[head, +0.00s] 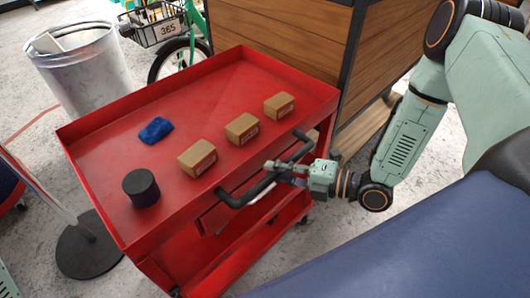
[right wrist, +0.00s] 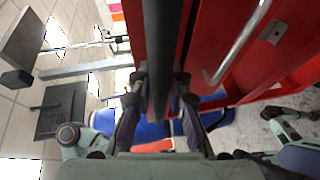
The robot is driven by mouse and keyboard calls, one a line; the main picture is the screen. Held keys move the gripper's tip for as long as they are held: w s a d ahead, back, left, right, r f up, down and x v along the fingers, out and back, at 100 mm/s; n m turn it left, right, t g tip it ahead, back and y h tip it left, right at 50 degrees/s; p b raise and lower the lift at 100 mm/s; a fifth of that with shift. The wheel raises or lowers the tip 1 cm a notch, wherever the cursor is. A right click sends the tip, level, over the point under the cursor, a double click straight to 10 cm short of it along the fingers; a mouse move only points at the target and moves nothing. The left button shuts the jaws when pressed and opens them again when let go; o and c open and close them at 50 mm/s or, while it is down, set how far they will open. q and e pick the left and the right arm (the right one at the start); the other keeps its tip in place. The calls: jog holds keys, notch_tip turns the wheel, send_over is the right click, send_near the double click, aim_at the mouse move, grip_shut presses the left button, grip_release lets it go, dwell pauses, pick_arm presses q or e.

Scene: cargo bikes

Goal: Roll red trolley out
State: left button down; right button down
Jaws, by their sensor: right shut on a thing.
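The red trolley (head: 215,100) stands on its castors in the middle of the head view, with a flat tray top and drawers below. Its black handle (head: 241,199) sticks out from the near side. My right gripper (head: 283,168) is shut on this handle. In the right wrist view the handle (right wrist: 161,45) runs between the two fingers of the right gripper (right wrist: 160,90), and the trolley's red side (right wrist: 215,30) fills the upper right. My left gripper is not in view.
On the tray are several cardboard boxes (head: 242,129), a blue cloth (head: 156,130) and a black cylinder (head: 141,188). A metal bin (head: 88,75) and a round stand base (head: 89,250) are at the left. A wood-panelled cabinet (head: 285,38) stands close behind the trolley.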

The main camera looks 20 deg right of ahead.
jog(key=shift+s+d+p, duration=0.3)
jog(key=shift+s+p, duration=0.1)
jog(key=shift+s, duration=0.55)
jog(key=shift+s+d+p, duration=0.3)
jog(key=shift+s+p, duration=0.1)
jog(key=shift+s, duration=0.55)
jog(key=shift+f, duration=0.1)
jog(key=c, duration=1.3)
grip_release()
jog(key=shift+o, duration=0.2)
jog(key=shift+d, duration=0.1)
jog(key=v, duration=0.7)
jog(key=shift+s+d, duration=0.1)
jog(key=shift+d, duration=0.1)
